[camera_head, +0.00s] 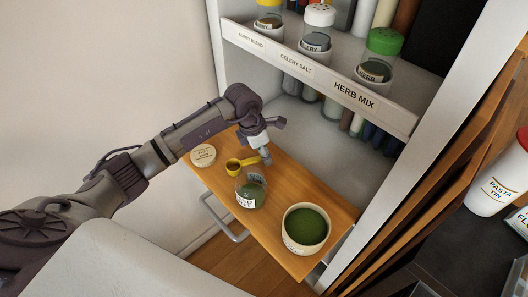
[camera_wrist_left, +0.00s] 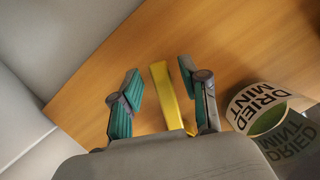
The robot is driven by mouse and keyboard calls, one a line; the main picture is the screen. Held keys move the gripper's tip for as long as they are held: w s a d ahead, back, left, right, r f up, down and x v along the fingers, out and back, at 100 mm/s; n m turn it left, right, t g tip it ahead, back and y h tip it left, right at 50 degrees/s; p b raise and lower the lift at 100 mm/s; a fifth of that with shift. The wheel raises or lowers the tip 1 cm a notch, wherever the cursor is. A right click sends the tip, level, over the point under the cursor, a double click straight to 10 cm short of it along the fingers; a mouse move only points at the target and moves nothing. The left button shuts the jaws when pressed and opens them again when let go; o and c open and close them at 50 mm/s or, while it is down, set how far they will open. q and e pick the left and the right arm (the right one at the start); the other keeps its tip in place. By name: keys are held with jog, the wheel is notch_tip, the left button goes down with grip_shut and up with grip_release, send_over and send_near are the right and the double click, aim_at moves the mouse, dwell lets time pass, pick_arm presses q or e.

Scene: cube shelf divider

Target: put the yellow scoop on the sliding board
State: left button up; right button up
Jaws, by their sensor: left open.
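The yellow scoop (camera_head: 233,165) lies on the wooden sliding board (camera_head: 283,192), between a round lid and a glass jar. My left gripper (camera_head: 265,155) is low over the board at the scoop's handle end. The scoop's bowl is hidden in the wrist view. My right gripper is not in view.
The dried mint jar (camera_head: 251,191) stands close to the scoop; it also shows beside the right finger (camera_wrist_left: 262,103). A tub of green contents (camera_head: 303,246) and a pale round lid (camera_head: 203,155) are on the board. The labelled shelf (camera_head: 320,77) with spice jars is above.

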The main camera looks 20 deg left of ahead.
aim_at(255, 158)
pick_arm(q)
jog(key=shift+r, duration=0.1)
jog(key=shift+r, duration=0.2)
jog(key=b+v, duration=0.1)
jog(key=v, duration=1)
jog(key=shift+r, duration=0.35)
